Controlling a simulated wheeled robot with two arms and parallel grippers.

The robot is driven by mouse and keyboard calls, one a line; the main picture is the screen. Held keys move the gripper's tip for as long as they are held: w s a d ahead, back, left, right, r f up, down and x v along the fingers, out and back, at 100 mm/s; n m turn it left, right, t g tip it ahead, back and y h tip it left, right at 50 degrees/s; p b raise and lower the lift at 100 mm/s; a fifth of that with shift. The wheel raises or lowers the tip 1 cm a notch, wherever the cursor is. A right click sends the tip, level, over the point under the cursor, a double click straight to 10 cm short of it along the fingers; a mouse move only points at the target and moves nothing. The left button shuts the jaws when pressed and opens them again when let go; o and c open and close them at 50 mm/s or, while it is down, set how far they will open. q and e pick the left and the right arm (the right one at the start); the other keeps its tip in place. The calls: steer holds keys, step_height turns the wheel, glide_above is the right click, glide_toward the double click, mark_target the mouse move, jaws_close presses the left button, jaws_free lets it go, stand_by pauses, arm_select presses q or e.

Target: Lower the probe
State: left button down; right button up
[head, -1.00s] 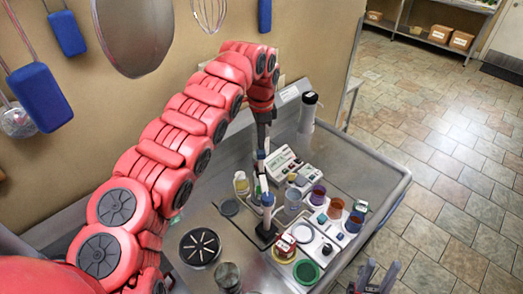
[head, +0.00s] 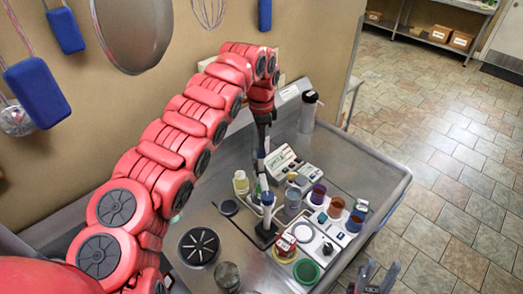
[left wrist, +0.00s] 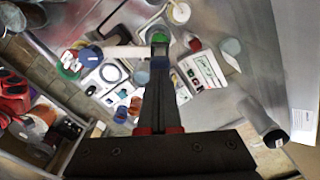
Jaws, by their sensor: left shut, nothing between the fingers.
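My left gripper (head: 262,152) reaches down from the red arm over the bench, its narrow fingers shut and empty. Just below its tips is a slim upright probe stand with a dark base (head: 266,230) and a blue-topped, probe-like piece (head: 267,199). In the left wrist view, the fingertips (left wrist: 160,62) are close to a blue-and-green piece and a pale horizontal bar (left wrist: 125,51); I cannot tell whether they touch. The probe's lower end is hard to make out. My right gripper (head: 375,279) is at the bottom edge, its fingers apart.
A meter (head: 284,165) with a display stands behind the stand. Several cups, including an orange one (head: 336,207), stand right of it. A yellow-filled bottle (head: 241,183) and a round black slotted disc (head: 199,246) are left. A dark-topped cylinder (head: 308,112) stands at the back.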

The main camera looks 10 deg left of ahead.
mark_target(261, 155)
arm_select(q)
steer(key=shift+f+b, duration=2.2)
steer(key=shift+f, duration=0.8)
steer(key=shift+r, duration=0.1)
steer(key=shift+r+p, duration=0.45)
steer(key=shift+r, duration=2)
steer(key=c, duration=1.5)
jaws_free()
steer(key=shift+c, duration=0.2)
